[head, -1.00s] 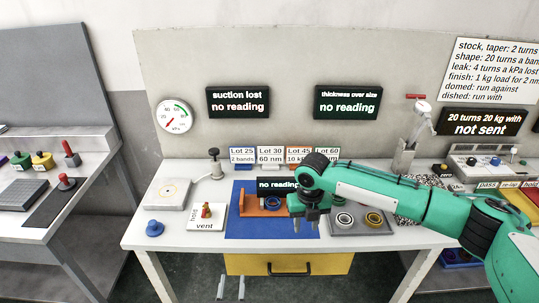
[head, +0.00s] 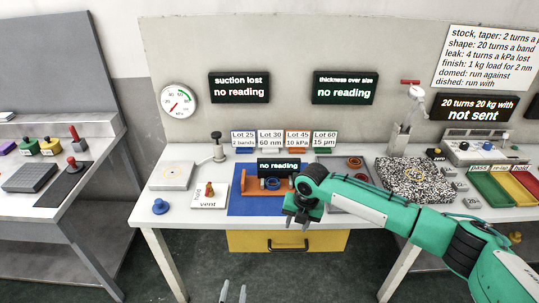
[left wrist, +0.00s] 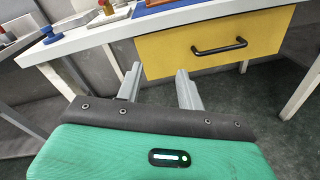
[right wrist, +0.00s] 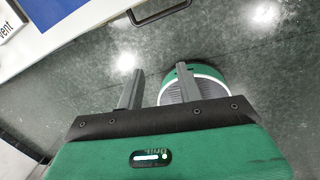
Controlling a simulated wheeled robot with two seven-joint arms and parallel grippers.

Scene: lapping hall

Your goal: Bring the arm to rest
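My right arm reaches in from the right in the head view, its green links crossing the front of the bench. My right gripper (head: 297,223) hangs at the bench's front edge, above the yellow drawer. In the right wrist view its two grey fingers (right wrist: 157,88) stand apart with nothing between them, over the dark floor. My left gripper (head: 233,292) shows only as two grey fingertips at the bottom of the head view. In the left wrist view its fingers (left wrist: 160,85) are apart and empty, in front of the yellow drawer.
The bench (head: 150,222) carries a blue mat (head: 243,206) with an orange cradle (head: 250,184), a vent plate (head: 210,203), a blue knob (head: 160,206) and a speckled plate (head: 405,178). A yellow drawer (head: 250,241) is below. The floor in front is clear.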

